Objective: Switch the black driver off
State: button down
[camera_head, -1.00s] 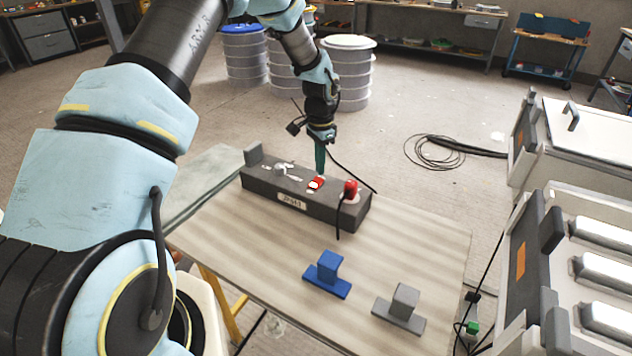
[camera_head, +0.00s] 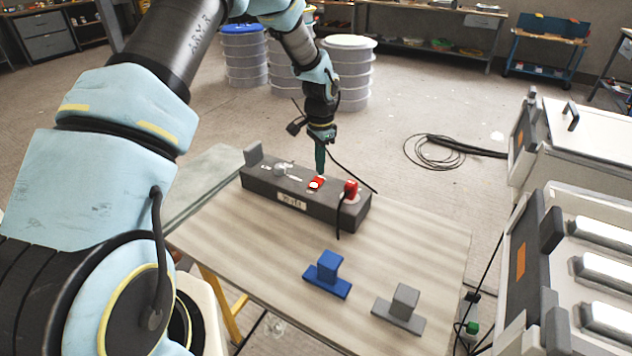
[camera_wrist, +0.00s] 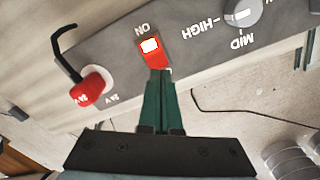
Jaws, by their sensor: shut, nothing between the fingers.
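The black driver (camera_head: 262,188) is a long dark box lying on the table. Its red rocker switch (camera_head: 316,183) has a bright white patch at one end. In the wrist view the switch (camera_wrist: 152,52) has that lit patch beside the "ON" label. My gripper (camera_head: 320,170) points down at the switch from above. In the wrist view the closed green fingertips (camera_wrist: 159,74) are at the switch's other end, overlapping its edge; I cannot tell whether they touch it. The fingers are shut with nothing between them.
A red plug (camera_head: 351,189) with a black cable stands beside the switch, and a grey dial (camera_wrist: 241,14) lies on its other side. A blue block (camera_head: 327,275) and a grey block (camera_head: 401,307) sit on the table (camera_head: 255,262). White cabinets stand at the right.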

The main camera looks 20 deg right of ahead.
aim_at(320, 177)
jog(key=shift+f+b, duration=0.55)
jog(key=shift+f, duration=0.4)
dwell(0.4)
jog(key=shift+r, duration=0.1)
jog(key=shift+r+p, duration=2.3)
jog(key=shift+r, duration=1.15)
jog(key=a+r+n, duration=0.4)
jog(key=a+r, duration=0.3)
jog(key=a, duration=0.4)
jog(key=s+a+r+n, duration=0.2)
jog(key=s+a+n, duration=0.1)
jog(key=a, duration=0.5)
jog(key=s+a+r+n+t, duration=0.1)
jog(key=s+a+r+n, duration=0.2)
jog(key=s+a, duration=0.3)
jog(key=s+a+r+n, duration=0.3)
jog(key=s+a+n, duration=0.2)
jog(key=a, duration=0.4)
jog(key=shift+s+a+t, duration=0.25)
jog(key=shift+a+t, duration=0.05)
